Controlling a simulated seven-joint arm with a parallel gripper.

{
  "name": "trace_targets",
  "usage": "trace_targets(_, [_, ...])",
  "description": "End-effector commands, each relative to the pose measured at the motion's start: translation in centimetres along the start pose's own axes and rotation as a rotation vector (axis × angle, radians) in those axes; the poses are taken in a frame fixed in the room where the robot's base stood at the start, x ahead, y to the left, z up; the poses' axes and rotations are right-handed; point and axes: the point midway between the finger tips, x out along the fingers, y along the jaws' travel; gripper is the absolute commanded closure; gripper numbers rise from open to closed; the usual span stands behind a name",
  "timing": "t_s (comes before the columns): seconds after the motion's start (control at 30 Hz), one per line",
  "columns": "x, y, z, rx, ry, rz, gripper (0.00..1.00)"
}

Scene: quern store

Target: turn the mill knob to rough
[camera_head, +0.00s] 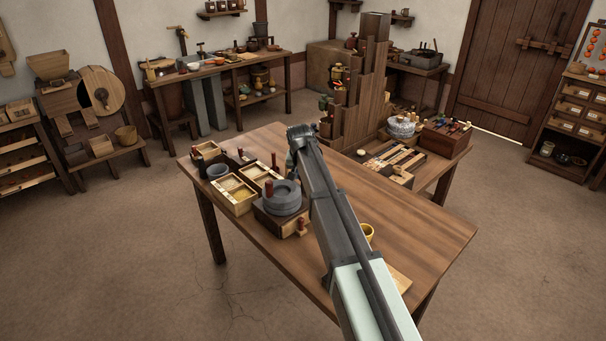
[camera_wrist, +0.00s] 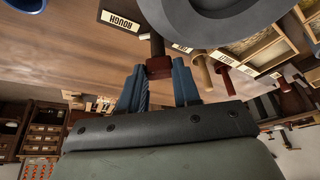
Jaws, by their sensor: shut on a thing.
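In the wrist view my gripper (camera_wrist: 158,84) has its two blue fingers on either side of a dark red knob (camera_wrist: 158,67), shut on it. A short dark stem leads from the knob towards the grey round mill (camera_wrist: 222,24). A label reading ROUGH (camera_wrist: 122,20) lies to the left of the stem, and another, partly hidden label (camera_wrist: 182,47) lies to its right. In the head view the mill (camera_head: 285,197) stands on the table beside my arm. My gripper's fingertips and their hold on the knob are hidden there by my arm.
Pale wooden boxes (camera_head: 233,193) stand left of the mill. In the wrist view a wooden peg (camera_wrist: 203,73) and a red-ended peg (camera_wrist: 222,66) are close right of my fingers. A yellow cup (camera_head: 368,232) is right of my arm. The table's right part (camera_head: 430,225) is clear.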

Motion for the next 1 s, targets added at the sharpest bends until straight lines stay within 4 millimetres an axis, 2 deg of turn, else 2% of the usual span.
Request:
trace_targets(0.43, [-0.03, -0.02, -0.06, 0.009, 0.001, 0.003, 0.99])
trace_targets(0.47, [-0.03, -0.02, -0.06, 0.009, 0.001, 0.003, 0.65])
trace_targets(0.5, [-0.03, -0.02, -0.06, 0.009, 0.001, 0.003, 0.61])
trace_targets(0.7, [-0.01, -0.02, -0.03, 0.008, 0.0, 0.003, 0.43])
trace_targets(1.0, [-0.24, -0.01, -0.01, 0.007, 0.0, 0.003, 0.43])
